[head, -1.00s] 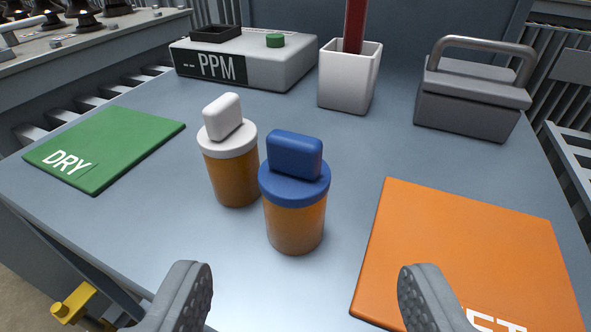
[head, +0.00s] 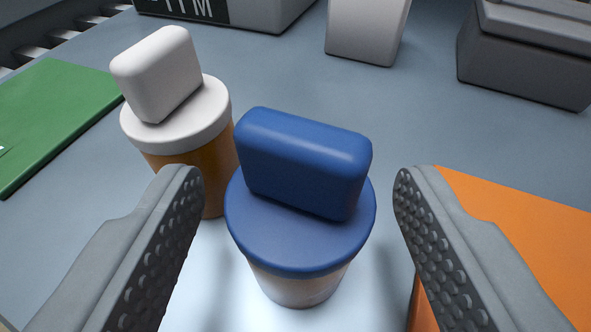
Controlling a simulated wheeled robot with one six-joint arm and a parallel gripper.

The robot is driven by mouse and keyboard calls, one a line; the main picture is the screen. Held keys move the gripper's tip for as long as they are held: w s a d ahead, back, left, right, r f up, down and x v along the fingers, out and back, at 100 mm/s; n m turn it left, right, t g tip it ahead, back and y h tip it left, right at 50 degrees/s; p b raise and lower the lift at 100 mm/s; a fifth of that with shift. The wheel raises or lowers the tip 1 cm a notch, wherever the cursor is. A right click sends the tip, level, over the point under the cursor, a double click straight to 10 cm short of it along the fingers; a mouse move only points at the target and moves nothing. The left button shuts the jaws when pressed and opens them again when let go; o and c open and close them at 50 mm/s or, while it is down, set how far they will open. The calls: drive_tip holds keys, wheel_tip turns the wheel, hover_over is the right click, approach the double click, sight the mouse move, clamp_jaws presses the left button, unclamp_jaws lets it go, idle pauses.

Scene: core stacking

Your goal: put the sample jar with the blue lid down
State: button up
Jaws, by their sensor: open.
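The sample jar with the blue lid (head: 300,235) stands upright on the table, its block-shaped blue handle on top. My gripper (head: 297,185) is open, with one finger to the left and one to the right of the blue lid. Gaps show between both fingers and the lid, and nothing is held. A jar with a white lid (head: 180,125) and an amber body stands just behind and left of the blue-lidded jar. My left finger covers part of its lower body.
A green mat (head: 50,115) lies at the left and an orange mat (head: 540,230) at the right. At the back are the PPM box (head: 265,12), a white holder (head: 367,30) and a grey lidded box (head: 525,55). Bare grey table lies between the jars and these.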

drive_tip(key=c, duration=1.2)
